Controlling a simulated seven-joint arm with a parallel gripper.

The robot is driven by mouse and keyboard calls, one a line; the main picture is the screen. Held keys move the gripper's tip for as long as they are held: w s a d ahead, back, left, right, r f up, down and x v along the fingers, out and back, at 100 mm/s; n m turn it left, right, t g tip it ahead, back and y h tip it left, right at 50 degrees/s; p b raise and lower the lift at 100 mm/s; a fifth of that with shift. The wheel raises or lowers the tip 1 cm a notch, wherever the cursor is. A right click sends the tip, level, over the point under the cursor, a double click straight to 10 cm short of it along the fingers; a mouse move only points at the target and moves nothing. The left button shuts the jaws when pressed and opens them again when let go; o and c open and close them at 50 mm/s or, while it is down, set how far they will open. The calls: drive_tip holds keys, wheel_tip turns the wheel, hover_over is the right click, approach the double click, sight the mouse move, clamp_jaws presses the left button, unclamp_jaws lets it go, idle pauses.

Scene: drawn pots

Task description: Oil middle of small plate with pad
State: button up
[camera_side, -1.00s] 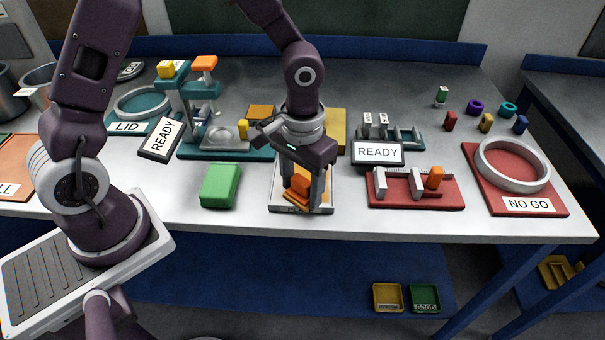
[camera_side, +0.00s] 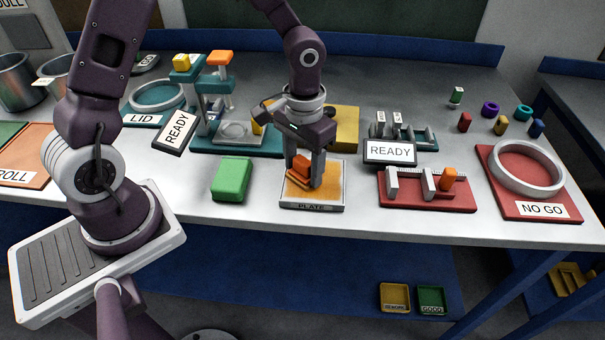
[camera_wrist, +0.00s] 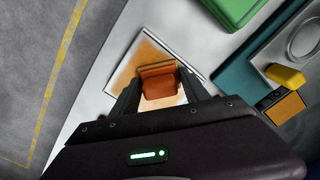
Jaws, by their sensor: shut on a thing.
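The small plate (camera_side: 332,190) is a flat pale square tray marked "PLATE" near the table's front edge. An orange-yellow film covers much of its surface in the side view. In the wrist view the plate (camera_wrist: 146,48) shows orange smears and a whiter border. My gripper (camera_side: 304,172) points down over the plate, shut on the orange pad (camera_side: 301,167). The pad (camera_wrist: 158,84) sits between both fingers in the wrist view and appears at the plate's surface, left of its middle in the side view. Exact contact is hard to tell, and the fingers hide part of the plate.
A green block (camera_side: 231,180) stands left of the plate. A red fixture (camera_side: 425,200) with an orange knob is to the right, behind it a "READY" sign (camera_side: 389,151). A teal stand (camera_side: 245,146) and a yellow block (camera_side: 345,127) are behind. Bare table lies around the plate.

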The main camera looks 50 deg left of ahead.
drive_tip(key=shift+w+a, duration=2.15)
drive_tip(key=shift+a, duration=0.05)
wheel_tip(320, 180, up, 8)
drive_tip(key=shift+r, duration=0.15)
drive_tip(key=shift+s+d, duration=0.1)
